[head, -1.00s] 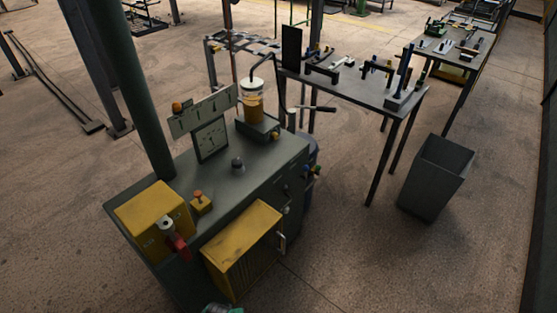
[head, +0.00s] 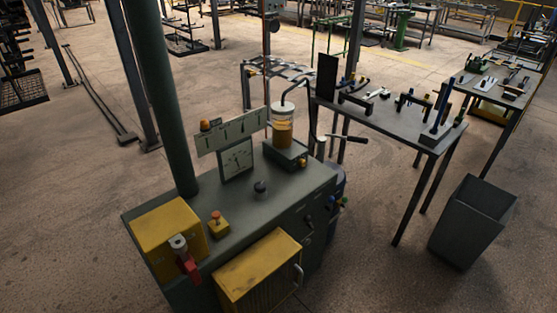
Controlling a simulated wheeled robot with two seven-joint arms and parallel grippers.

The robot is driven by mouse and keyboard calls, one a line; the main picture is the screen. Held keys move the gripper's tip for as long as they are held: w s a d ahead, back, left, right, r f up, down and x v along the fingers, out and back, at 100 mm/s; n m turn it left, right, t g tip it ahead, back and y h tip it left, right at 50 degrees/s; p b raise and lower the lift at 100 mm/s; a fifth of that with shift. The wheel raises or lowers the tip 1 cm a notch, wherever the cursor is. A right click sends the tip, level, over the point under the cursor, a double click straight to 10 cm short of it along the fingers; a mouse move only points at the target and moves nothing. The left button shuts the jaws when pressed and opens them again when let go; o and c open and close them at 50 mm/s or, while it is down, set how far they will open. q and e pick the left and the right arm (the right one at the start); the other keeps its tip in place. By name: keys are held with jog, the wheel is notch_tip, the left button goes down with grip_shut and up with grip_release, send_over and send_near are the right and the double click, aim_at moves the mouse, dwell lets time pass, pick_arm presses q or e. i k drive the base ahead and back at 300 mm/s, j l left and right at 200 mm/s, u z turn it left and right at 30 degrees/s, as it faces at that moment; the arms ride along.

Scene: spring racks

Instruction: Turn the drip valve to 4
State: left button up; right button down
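A grey machine cabinet (head: 235,215) stands left of centre in the head view. On its top is a glass jar of amber liquid (head: 283,128) with a bent pipe, on a dark block with a small orange-yellow knob (head: 302,161). A square dial plate (head: 237,158) with a dark pointer stands left of it, below a marked sign plate (head: 233,131). A dark round knob (head: 260,187) sits in front of the dial. I cannot tell which part is the drip valve, and the numbers are too small to read. Neither gripper is in view.
A yellow box with a red lever (head: 187,264), an orange button box (head: 217,224) and a yellow vented box (head: 257,267) are on the cabinet. A green post (head: 168,95) rises behind. A tool table (head: 395,117) and grey bin (head: 473,222) stand right. Floor between is clear.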

aim_at(301, 162)
jog(key=i+l+u, duration=0.15)
jog(key=l, duration=0.2)
jog(key=i+l+u, duration=0.15)
jog(key=l, duration=0.25)
jog(key=i+l+u, duration=0.1)
jog(key=l, duration=0.3)
jog(key=i+l+u, duration=0.15)
jog(key=l, duration=0.25)
jog(key=l+u, duration=0.15)
jog(key=l, duration=0.25)
jog(key=i, duration=0.05)
